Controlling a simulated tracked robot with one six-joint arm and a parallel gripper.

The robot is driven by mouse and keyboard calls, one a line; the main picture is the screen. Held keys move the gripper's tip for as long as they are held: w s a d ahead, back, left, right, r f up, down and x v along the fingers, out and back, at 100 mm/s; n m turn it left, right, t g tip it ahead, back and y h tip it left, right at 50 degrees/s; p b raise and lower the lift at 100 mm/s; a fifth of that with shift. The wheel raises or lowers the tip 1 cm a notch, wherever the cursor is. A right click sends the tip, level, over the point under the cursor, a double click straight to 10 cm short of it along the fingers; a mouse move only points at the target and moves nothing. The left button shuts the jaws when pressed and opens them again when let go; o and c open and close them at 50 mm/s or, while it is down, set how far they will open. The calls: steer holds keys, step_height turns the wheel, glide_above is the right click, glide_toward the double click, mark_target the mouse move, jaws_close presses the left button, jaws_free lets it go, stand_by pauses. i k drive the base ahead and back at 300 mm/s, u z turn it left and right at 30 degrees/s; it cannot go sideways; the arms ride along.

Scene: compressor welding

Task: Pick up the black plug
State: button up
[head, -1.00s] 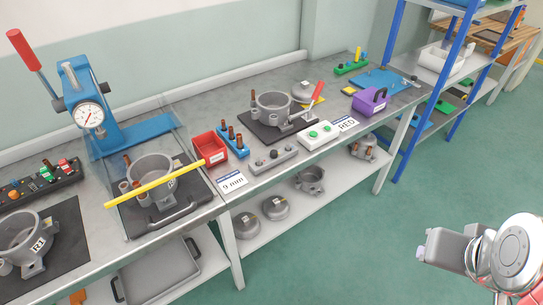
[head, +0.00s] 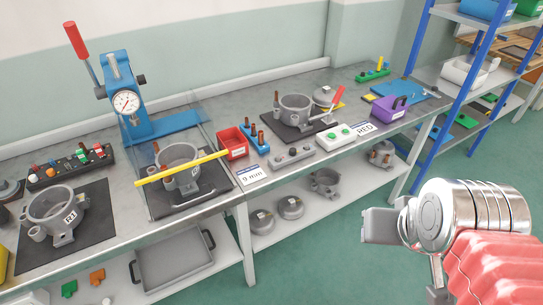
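I cannot pick out a black plug for certain. A dark block (head: 72,166) at the left of the bench holds several small coloured plugs, red, green and orange among them. A grey bar (head: 280,162) near the bench's front edge carries small knobs, one of them dark. My gripper (head: 378,226) is at the right, over the floor in front of the bench and far from these holders. I see it from the side, so its opening is hidden.
A yellow bar (head: 182,169) and clear screen stand above the middle bench. A blue lever press (head: 125,95), red bin (head: 232,142), blue tube holder (head: 253,136) and purple box (head: 389,108) stand on it. A blue-post shelf (head: 437,85) is at right.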

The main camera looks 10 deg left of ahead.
mark_target(293, 152)
steer(key=u, duration=1.15)
steer(key=i, duration=1)
steer(key=u, duration=0.05)
